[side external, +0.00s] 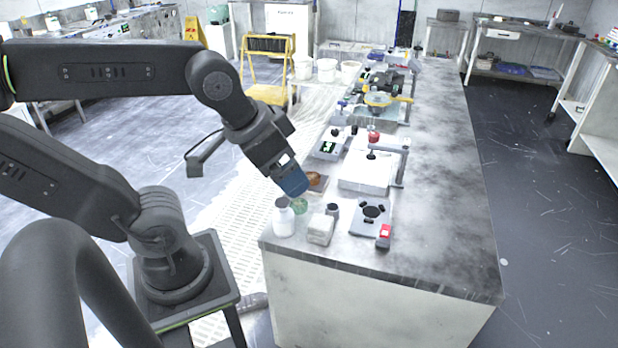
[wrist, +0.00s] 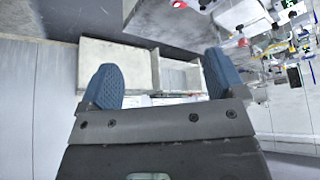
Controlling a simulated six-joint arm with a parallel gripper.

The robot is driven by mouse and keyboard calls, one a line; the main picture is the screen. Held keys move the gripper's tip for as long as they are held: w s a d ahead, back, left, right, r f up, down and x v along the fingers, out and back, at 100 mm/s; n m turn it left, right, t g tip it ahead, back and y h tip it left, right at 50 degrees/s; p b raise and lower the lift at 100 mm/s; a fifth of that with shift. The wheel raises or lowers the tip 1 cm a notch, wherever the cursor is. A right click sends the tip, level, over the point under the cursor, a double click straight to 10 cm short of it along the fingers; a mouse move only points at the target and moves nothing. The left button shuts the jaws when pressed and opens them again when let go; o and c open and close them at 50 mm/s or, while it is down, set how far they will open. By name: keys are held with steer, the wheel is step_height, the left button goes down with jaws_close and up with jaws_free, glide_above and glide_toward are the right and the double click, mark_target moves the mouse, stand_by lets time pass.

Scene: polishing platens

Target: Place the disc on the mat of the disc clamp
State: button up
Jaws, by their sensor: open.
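My gripper (side external: 293,182) hangs over the near left part of the bench, its blue fingers pointing down and right. In the wrist view its two blue fingers (wrist: 162,82) stand wide apart with nothing between them. A brown round piece (side external: 317,179) lies on a small dark base just right of the fingertips. A green round piece (side external: 299,205) lies below the fingers; I cannot tell which one is the disc. A grey plate with a black three-armed fitting (side external: 372,211), apparently the disc clamp, is further right. Its mat cannot be made out.
A red-topped block (side external: 385,234) sits before the clamp. A white stand (side external: 366,172) and a small scale (side external: 328,148) are behind. The bench's right side (side external: 445,200) is clear.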

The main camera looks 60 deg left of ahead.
steer(key=w+a+r+n+g, duration=0.1)
steer(key=w+a+r+n, duration=0.2)
steer(key=w, duration=0.4)
steer(key=n+g, duration=0.5)
steer(key=n, duration=1.4)
glide_above(311, 175)
step_height(311, 175, down, 23)
step_height(311, 175, down, 7)
steer(key=shift+d+f, duration=0.1)
steer(key=shift+d, duration=0.05)
steer(key=shift+f, duration=3.2)
steer(key=shift+c, duration=0.4)
